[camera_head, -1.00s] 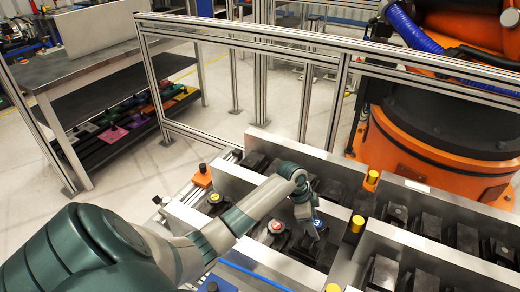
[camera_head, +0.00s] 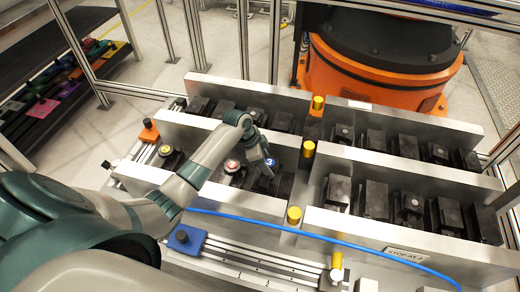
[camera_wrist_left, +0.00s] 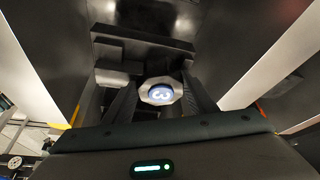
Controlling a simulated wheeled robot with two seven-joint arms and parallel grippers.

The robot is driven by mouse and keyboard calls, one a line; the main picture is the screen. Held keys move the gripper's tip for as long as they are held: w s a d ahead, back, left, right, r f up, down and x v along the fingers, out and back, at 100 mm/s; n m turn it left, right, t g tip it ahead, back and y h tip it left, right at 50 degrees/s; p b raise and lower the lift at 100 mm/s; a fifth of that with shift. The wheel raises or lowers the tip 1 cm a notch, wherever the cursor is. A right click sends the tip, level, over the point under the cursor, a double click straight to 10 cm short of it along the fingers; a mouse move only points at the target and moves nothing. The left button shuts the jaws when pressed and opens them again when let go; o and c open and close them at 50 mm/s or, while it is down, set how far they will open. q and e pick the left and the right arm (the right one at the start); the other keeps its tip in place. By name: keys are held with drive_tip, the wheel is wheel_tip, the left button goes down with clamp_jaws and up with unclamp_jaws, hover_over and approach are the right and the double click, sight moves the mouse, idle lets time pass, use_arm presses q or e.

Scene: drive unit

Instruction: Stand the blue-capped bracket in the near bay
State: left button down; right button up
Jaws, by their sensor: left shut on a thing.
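The blue-capped bracket (camera_head: 269,162) is dark, with a round blue cap marked with a pale figure. It is at the right end of the left part of the nearer row, beside the yellow-topped posts. My left gripper (camera_head: 262,160) reaches down over it from the left and is shut on it. In the left wrist view the blue cap (camera_wrist_left: 161,93) shows between the two dark fingers (camera_wrist_left: 160,100), with metal walls on both sides. The bracket's lower part is hidden, so I cannot tell whether it touches the floor of the row. My right gripper is not in view.
A red-capped bracket (camera_head: 232,167) and a yellow-capped one (camera_head: 167,151) stand to the left in the same row. Yellow-topped posts (camera_head: 308,149) separate the left and right parts. Dark brackets fill the right part (camera_head: 375,198). A blue cable (camera_head: 330,237) crosses in front.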

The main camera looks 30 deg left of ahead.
use_arm(q)
drive_tip(key=shift+w+f, duration=0.1)
drive_tip(key=shift+f, duration=0.95)
drive_tip(key=shift+f, duration=0.15)
drive_tip(key=shift+f, duration=1.95)
drive_tip(key=shift+f, duration=0.1)
drive_tip(key=c, duration=0.7)
unclamp_jaws()
drive_tip(key=shift+f, duration=0.1)
drive_tip(key=shift+c, duration=0.2)
drive_tip(key=v, duration=1.2)
drive_tip(key=shift+s, duration=0.2)
